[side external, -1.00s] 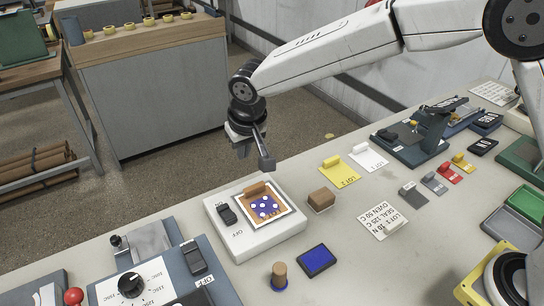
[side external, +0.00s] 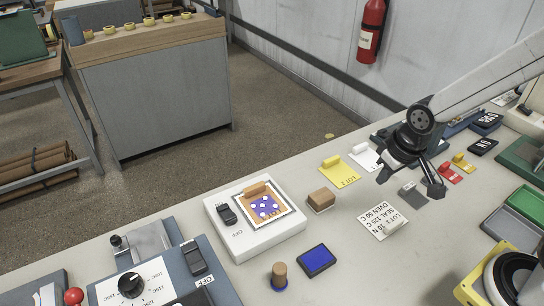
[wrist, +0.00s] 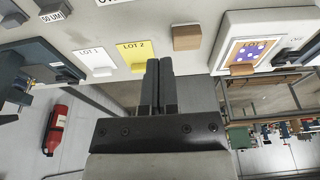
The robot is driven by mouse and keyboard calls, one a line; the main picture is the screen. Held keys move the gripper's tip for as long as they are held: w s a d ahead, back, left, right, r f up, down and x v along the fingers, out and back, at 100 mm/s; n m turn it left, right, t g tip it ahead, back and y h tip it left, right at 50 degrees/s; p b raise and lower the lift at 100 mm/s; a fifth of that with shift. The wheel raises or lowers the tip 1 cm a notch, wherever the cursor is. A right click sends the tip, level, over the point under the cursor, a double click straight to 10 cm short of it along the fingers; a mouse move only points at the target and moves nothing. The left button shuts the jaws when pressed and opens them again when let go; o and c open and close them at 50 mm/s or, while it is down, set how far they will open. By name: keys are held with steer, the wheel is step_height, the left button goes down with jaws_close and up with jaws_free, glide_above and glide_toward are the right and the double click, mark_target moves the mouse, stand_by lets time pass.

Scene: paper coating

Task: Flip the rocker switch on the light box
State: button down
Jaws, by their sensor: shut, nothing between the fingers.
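The white light box (side external: 268,244) stands at the table's front middle; its edge shows at the top right of the wrist view (wrist: 226,22). Its black rocker switch (side external: 227,214) is at the left of its top, beside an "OFF" label. A framed orange sheet with a purple, white-dotted patch (side external: 264,207) lies on the box. My gripper (side external: 436,190) is shut and empty, above the right part of the table, well to the right of the light box. In the wrist view its fingers (wrist: 159,66) are together.
A brown block (side external: 321,201), a blue ink pad (side external: 317,260) and a wooden stamp (side external: 280,274) stand near the box. A yellow "LOT 2" card (side external: 339,174) lies behind. A control panel with a knob (side external: 131,284) is at front left.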

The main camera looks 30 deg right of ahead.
steer(key=c, duration=1.3)
jaws_free()
steer(key=s, duration=0.1)
steer(key=s+d, duration=0.1)
steer(key=s, duration=0.1)
steer(key=shift+d+f, duration=0.25)
steer(key=shift+f, duration=0.15)
steer(key=o, duration=0.7)
steer(key=shift+w+a, duration=0.1)
steer(key=shift+w, duration=0.15)
steer(key=o, duration=0.3)
steer(key=shift+w+a+r, duration=0.1)
steer(key=shift+w+a, duration=0.05)
steer(key=shift+w, duration=0.15)
steer(key=g, duration=0.3)
glide_above(226, 211)
step_height(226, 211, down, 3)
steer(key=shift+a+f, duration=0.1)
steer(key=shift+f, duration=3.85)
